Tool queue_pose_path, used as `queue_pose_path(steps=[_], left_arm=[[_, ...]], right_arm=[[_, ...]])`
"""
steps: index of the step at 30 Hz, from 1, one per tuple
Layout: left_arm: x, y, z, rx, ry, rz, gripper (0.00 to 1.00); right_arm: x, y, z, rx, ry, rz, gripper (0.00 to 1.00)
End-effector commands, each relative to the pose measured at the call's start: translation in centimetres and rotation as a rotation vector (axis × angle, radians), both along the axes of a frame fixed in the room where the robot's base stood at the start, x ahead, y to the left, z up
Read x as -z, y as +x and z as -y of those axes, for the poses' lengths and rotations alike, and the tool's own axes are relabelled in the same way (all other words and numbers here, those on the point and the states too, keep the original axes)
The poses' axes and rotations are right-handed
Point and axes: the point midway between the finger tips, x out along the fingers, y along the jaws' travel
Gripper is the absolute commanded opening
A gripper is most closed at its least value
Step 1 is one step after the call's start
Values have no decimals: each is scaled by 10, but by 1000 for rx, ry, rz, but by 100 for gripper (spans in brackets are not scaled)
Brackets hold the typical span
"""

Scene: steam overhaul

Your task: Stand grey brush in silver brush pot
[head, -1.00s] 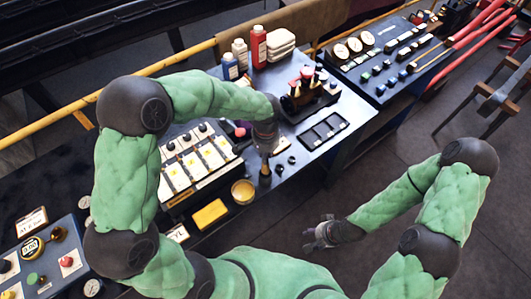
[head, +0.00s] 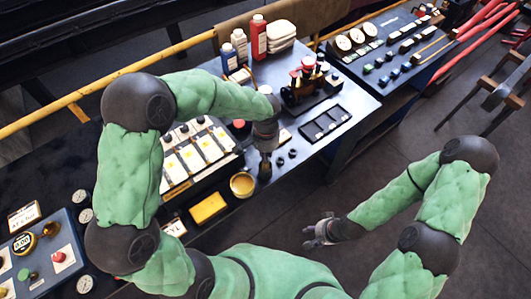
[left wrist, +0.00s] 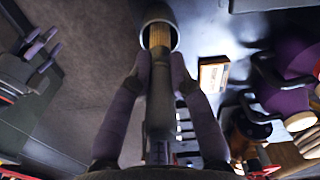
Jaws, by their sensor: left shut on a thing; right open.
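My left gripper (head: 265,150) is over the near edge of the bench. In the left wrist view its fingers (left wrist: 160,72) are shut on the grey brush (left wrist: 160,112). The brush's tan bristles (left wrist: 160,37) point away from the gripper. They overlap the mouth of the silver brush pot (left wrist: 158,13); I cannot tell how far inside they are. In the head view the brush and pot are mostly hidden below the gripper. My right gripper (head: 320,234) is open and empty, over the floor away from the bench.
A yellow tin (head: 242,185) and a yellow block (head: 208,208) stand left of my left gripper. A black tray (head: 325,124) lies to the right, with small dark round parts near it. Bottles (head: 258,37) stand at the back.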

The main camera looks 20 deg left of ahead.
Motion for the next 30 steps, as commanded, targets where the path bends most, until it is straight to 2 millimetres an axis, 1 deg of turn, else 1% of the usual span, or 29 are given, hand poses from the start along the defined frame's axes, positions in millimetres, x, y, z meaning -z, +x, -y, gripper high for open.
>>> queue_pose_path(steps=[2,3,6,15,19,23,30], left_arm=[[0,0,0,0,0,0,0],[0,0,0,0,0,0,23],[0,0,0,0,0,0,48],[0,0,0,0,0,0,48],[-7,1,0,0,-1,3,48],[-25,1,0,-1,-1,5,48],[-73,1,1,-1,-1,5,48]], right_arm=[[0,0,0,0,0,0,51],[0,0,0,0,0,0,51],[0,0,0,0,0,0,51],[0,0,0,0,0,0,51],[0,0,0,0,0,0,51],[0,0,0,0,0,0,51],[0,0,0,0,0,0,51]])
